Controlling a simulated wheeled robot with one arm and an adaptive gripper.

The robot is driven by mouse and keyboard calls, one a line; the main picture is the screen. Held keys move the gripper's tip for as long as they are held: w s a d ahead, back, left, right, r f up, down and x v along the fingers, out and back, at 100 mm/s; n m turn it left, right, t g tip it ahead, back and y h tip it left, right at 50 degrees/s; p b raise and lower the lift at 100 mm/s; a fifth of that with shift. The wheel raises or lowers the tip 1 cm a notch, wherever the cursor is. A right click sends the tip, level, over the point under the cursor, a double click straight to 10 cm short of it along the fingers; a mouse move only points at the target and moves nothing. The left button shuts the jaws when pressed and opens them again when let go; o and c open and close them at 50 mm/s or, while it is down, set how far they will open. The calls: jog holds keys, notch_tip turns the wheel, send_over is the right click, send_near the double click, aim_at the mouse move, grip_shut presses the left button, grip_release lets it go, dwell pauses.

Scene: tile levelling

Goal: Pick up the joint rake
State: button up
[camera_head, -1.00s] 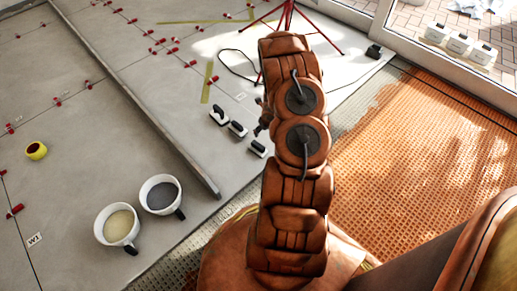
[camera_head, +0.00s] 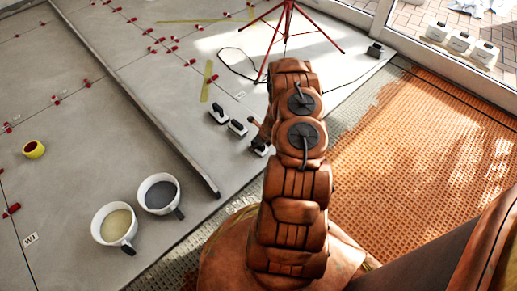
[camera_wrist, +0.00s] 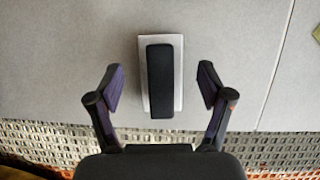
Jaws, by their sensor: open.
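Three similar tools with black handles and pale bases lie in a row on the grey tiles: a far one (camera_head: 218,115), a middle one (camera_head: 237,128) and a near one (camera_head: 260,148). I cannot tell by shape which is the joint rake. In the wrist view one black-handled tool (camera_wrist: 160,80) lies flat on the tile, its handle running up and down the picture. My gripper (camera_wrist: 162,86) is open above it, with one finger on each side and clear gaps. In the head view my arm largely hides the gripper, which is beside the near tool.
Two buckets, one with beige (camera_head: 115,222) and one with grey contents (camera_head: 158,194), stand at the near tile edge. A long metal bar (camera_head: 150,115) lies across the tiles. A red tripod (camera_head: 287,25) stands behind.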

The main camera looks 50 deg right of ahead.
jog(key=shift+x, duration=1.05)
jog(key=shift+c, duration=0.3)
jog(key=c, duration=1.2)
